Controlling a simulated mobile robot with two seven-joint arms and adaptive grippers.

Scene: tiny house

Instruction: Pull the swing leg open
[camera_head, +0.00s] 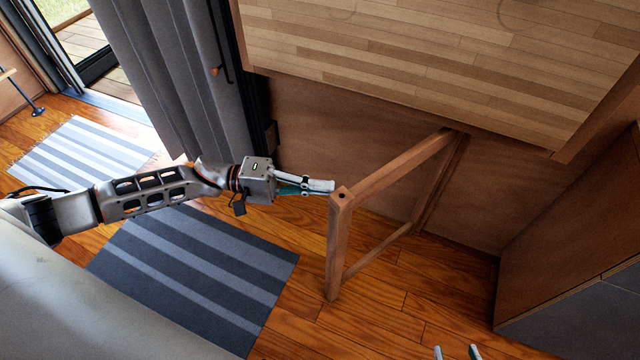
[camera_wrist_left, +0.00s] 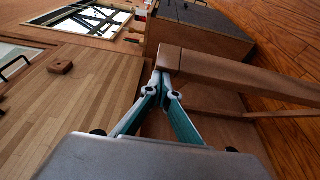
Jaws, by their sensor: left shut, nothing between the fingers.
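The swing leg (camera_head: 395,170) is a wooden frame with a top rail, a lower rail and an upright post. It stands out at an angle from the wood panel under the tabletop (camera_head: 430,60). My left gripper (camera_head: 328,186) is shut and empty, its fingertips at the top of the leg's outer post. In the left wrist view the closed fingertips (camera_wrist_left: 160,76) are right by the end of the leg's top rail (camera_wrist_left: 235,70); whether they touch it I cannot tell. My right gripper (camera_head: 456,353) shows only two separated fingertips at the bottom edge.
A dark striped rug (camera_head: 200,265) lies on the wooden floor below my left arm. Grey curtains (camera_head: 165,70) hang by the door at the upper left. A wooden cabinet (camera_head: 580,230) stands at the right. Floor around the leg's post is clear.

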